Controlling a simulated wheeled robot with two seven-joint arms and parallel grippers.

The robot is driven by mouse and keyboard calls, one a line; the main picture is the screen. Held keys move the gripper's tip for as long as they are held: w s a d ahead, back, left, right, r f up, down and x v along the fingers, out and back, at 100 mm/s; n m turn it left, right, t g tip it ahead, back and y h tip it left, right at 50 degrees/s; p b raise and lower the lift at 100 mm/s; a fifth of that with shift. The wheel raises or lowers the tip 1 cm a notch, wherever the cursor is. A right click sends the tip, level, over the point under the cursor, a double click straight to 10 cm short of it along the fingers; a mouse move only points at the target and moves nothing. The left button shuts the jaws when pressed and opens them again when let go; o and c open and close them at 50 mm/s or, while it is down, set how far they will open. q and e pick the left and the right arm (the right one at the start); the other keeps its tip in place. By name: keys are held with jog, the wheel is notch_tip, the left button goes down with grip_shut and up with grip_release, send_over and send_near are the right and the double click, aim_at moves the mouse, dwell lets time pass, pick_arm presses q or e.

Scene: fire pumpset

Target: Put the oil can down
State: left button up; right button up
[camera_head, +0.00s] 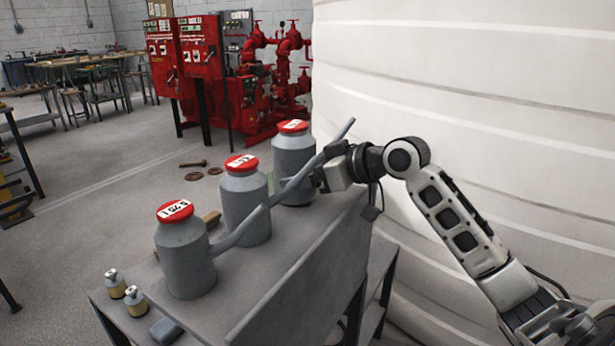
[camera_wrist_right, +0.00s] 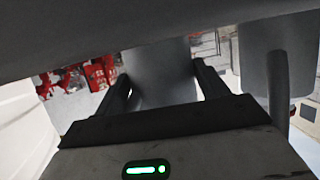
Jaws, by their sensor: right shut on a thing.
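Three grey oil cans with red lids stand in a row: a near can (camera_head: 184,257), a middle can (camera_head: 245,206) and a far can (camera_head: 294,160). My left gripper is out of view.
The grey table (camera_head: 315,240) has free surface right of the cans. Two small brass weights (camera_head: 135,300) sit at its near left. A large white ribbed tank (camera_head: 480,100) stands close on the right. The red pumpset (camera_head: 245,85) is behind.

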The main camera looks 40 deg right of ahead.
jog(key=shift+f, duration=0.15)
jog(key=o, duration=1.2)
jog(key=shift+f, duration=0.15)
jog(key=b+v, duration=0.1)
jog(key=v, duration=1.1)
jog(key=shift+a, duration=0.1)
